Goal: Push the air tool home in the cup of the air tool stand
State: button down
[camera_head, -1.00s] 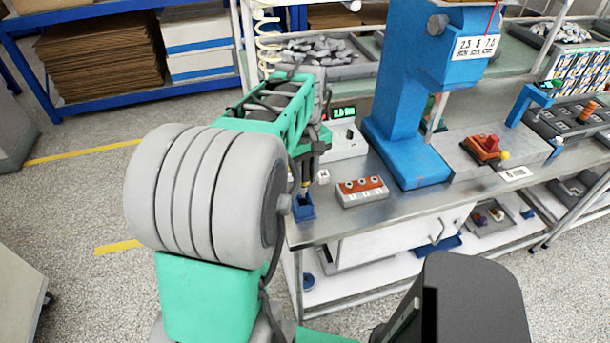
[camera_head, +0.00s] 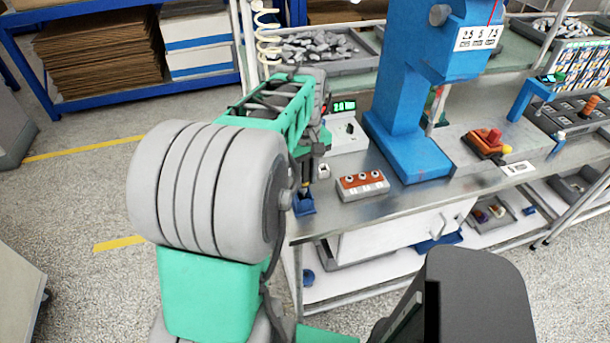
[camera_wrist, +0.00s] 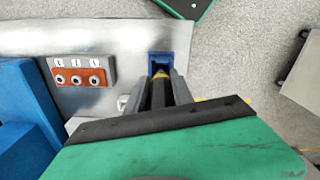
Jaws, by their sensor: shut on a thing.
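The air tool (camera_wrist: 160,88) is a dark tool with a yellow band, held between the two fingers of my gripper (camera_wrist: 161,82) in the wrist view. My gripper is shut on it. The air tool stand (camera_head: 304,204) is a small blue block at the left end of the bench; it also shows in the wrist view (camera_wrist: 160,56), just beyond the tool's tip. In the head view the tool (camera_head: 305,180) points down, its lower end at the stand. How deep it sits in the cup is hidden.
A box with a red panel and several round buttons (camera_head: 362,185) stands right of the stand. Behind it is a device with a green display (camera_head: 345,135). A tall blue press (camera_head: 400,110) stands farther right. The steel bench top's edge (camera_head: 345,232) runs close in front.

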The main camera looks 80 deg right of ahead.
aim_at(305, 187)
jog(key=shift+f+b, duration=0.95)
jog(key=shift+f, duration=0.8)
jog(key=c, duration=1)
grip_release()
notch_tip(305, 187, up, 8)
jog(key=shift+f, duration=0.1)
